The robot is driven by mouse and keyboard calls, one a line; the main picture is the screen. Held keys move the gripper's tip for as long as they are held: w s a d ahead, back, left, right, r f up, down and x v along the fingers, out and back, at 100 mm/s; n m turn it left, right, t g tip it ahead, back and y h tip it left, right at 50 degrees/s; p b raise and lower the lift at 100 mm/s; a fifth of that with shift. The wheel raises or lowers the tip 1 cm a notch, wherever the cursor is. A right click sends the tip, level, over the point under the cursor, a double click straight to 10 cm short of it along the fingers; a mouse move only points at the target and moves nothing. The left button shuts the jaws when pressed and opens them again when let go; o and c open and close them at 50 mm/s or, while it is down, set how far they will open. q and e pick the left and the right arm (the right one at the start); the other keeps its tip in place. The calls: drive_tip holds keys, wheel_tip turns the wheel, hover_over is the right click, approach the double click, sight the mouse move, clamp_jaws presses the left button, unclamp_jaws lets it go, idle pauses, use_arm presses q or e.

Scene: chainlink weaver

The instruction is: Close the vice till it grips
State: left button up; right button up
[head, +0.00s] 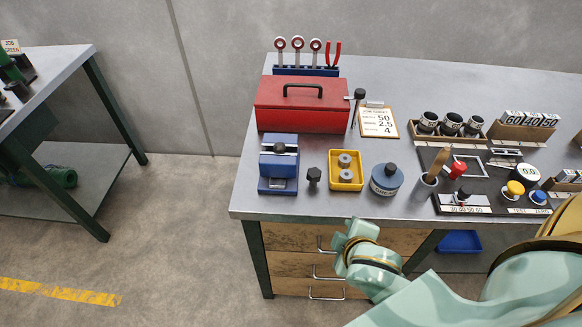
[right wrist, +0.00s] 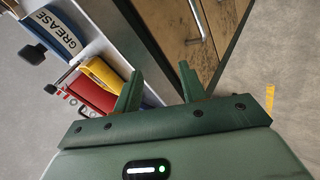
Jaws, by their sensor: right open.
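The vice (head: 278,165) is a small blue block with a grey steel jaw part on top. It stands near the left front of the bench, in front of the red toolbox. The head view is too small to tell whether its jaws hold anything or how wide their gap is. My right gripper (head: 345,232) is off the bench's front edge, to the right of the vice and apart from it. In the right wrist view its two green fingers (right wrist: 160,82) stand apart with nothing between them. My left gripper is out of view.
A black hex-headed piece (head: 314,177), a yellow tray (head: 334,183) and a grease tin (head: 386,181) stand right of the vice. The red toolbox (head: 272,120) is behind it. Wooden drawers (head: 290,240) are below the bench top (head: 245,200).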

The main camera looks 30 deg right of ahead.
drive_tip(key=w+a+r+n+t+y, duration=0.3)
drive_tip(key=w+a+r+n+t, duration=0.2)
drive_tip(key=w+a+r, duration=0.3)
drive_tip(key=w+a+r+n+t+y, duration=0.3)
drive_tip(key=w+a+r+n+t, duration=0.25)
drive_tip(key=w+r, duration=0.35)
drive_tip(key=a+r+n+y, duration=1)
drive_tip(key=n+y, duration=0.1)
drive_tip(key=s+a+r+n+g+y, duration=0.2)
drive_tip(key=s+a+n+g+y, duration=0.3)
drive_tip(key=n+g, duration=0.45)
drive_tip(key=n+g+h, duration=0.9)
drive_tip(key=n+h, duration=1)
drive_tip(key=n, duration=0.1)
approach(314, 172)
drive_tip(key=f+b, duration=0.1)
drive_tip(key=f, duration=0.2)
drive_tip(key=f+b, duration=0.2)
drive_tip(key=f, duration=0.1)
drive_tip(key=f+b, duration=0.2)
drive_tip(key=f, duration=0.1)
drive_tip(key=shift+s+d+f, duration=0.1)
drive_tip(key=shift+d+f, duration=0.1)
drive_tip(key=shift+d, duration=0.1)
